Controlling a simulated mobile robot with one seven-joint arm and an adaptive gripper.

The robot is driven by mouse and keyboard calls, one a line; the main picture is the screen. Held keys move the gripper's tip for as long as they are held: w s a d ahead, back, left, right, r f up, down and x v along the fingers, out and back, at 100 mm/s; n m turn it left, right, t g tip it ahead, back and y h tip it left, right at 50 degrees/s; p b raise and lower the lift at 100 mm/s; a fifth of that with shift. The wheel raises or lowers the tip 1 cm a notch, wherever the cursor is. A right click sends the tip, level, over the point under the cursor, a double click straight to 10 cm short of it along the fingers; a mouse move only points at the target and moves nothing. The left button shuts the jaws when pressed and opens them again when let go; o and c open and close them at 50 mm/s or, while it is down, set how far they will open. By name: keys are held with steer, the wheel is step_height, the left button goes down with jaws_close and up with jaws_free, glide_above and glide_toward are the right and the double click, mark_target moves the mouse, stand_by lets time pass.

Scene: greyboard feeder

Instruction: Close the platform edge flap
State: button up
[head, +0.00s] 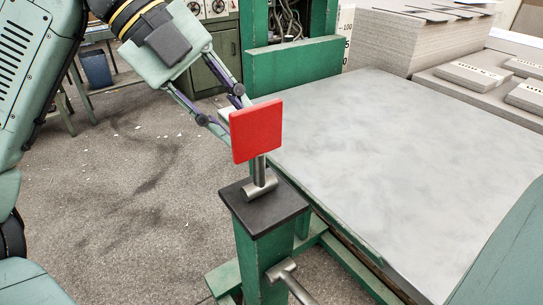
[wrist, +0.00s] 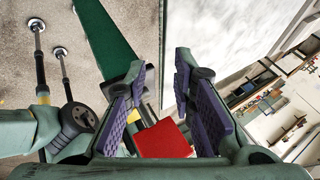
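The grey platform (head: 400,150) fills the right of the head view; its pale surface (wrist: 225,30) also shows in the wrist view. I cannot tell for sure which part is the edge flap. A red square plate (head: 256,131) stands upright on a short metal stem above a green post, beside the platform's near left edge. My gripper (head: 222,108) is beside the red plate, its tips partly hidden behind it. In the wrist view my gripper (wrist: 160,78) is open, and the red plate (wrist: 164,140) shows low between its fingers. Contact cannot be told.
The green post (head: 262,250) has a black cap and a metal handle (head: 290,280) low on its side. A green frame (head: 295,62) rises behind the platform. Stacks of greyboard (head: 425,40) stand at the back right. The floor (head: 130,180) at left is open.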

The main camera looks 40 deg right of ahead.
mark_target(273, 163)
steer(key=x, duration=0.8)
steer(key=shift+s+d+f, duration=0.15)
steer(key=shift+f, duration=0.1)
steer(key=shift+c, duration=0.4)
jaws_close()
